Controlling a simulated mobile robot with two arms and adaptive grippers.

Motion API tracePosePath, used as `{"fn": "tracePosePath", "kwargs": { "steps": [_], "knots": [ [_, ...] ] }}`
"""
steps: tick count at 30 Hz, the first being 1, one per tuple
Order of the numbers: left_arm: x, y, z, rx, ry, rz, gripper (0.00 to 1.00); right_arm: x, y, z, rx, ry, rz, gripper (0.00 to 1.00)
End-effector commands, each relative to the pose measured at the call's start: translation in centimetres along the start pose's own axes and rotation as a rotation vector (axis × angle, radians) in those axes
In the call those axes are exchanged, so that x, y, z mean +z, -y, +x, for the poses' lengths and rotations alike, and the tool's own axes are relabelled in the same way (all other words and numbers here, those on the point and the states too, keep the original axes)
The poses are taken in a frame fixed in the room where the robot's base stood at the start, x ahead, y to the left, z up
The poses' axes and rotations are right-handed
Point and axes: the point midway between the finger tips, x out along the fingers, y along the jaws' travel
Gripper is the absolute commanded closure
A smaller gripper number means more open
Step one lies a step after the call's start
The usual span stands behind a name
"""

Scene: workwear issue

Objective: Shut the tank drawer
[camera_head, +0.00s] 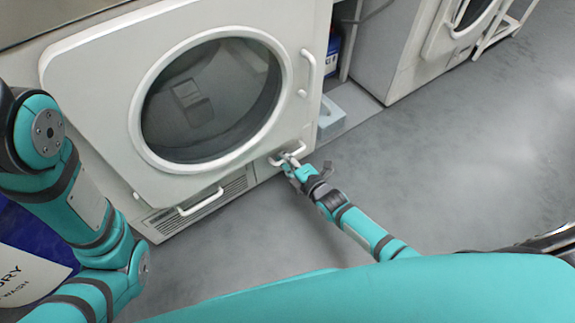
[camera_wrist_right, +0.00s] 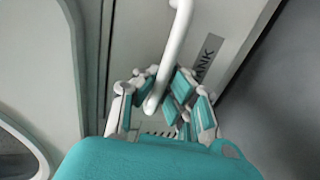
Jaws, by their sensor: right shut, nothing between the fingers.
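The tank drawer (camera_head: 264,165) is the pale panel at the lower right of the white front-loading machine. In the right wrist view its face (camera_wrist_right: 225,25) carries a grey label ending in "ANK". Its white bar handle (camera_wrist_right: 180,35) crosses the top middle of that view and ends over the fingers. My right gripper (camera_head: 288,163) is shut and empty at this handle. In the wrist view the gripper's fingers (camera_wrist_right: 165,88) surround the handle's lower end; I cannot tell whether they touch it. How far the drawer stands out is unclear. My left arm enters at left, its gripper hidden.
The machine's round glass door (camera_head: 212,100) is shut above the drawer. A lower vent panel with a white handle (camera_head: 200,202) is left of the drawer. A grey-blue box (camera_head: 331,118) stands on the floor to the right. The grey floor (camera_head: 450,150) at right is clear.

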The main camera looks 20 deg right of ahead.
Motion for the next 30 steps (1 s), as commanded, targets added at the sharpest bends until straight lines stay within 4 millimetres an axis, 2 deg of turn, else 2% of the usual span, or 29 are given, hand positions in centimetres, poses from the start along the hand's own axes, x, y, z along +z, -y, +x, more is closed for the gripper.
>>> {"fn": "tracePosePath", "kwargs": {
  "steps": [6, 11, 20, 25, 30],
  "knots": [
    [0.0, 0.0, 0.1, -0.003, -0.002, -0.001, 0.6, 0.0, -0.2, 0.1, 0.002, 0.0, -0.001, 0.98],
    [0.1, 0.1, -0.1, -0.005, 0.004, -0.002, 0.6, 0.0, -0.2, 0.0, 0.002, -0.001, -0.001, 0.79],
    [0.1, 0.1, -0.2, -0.008, 0.003, -0.002, 0.6, -0.1, -0.2, -0.2, 0.003, -0.001, -0.001, 0.79],
    [0.1, 0.1, -0.1, -0.007, 0.003, -0.002, 0.6, -0.1, 0.0, -2.4, 0.0, -0.001, 0.0, 0.79],
    [0.1, 0.1, -0.1, -0.006, 0.004, -0.002, 0.6, -0.1, 0.0, -6.1, -0.001, -0.001, -0.001, 0.79]
  ]
}}
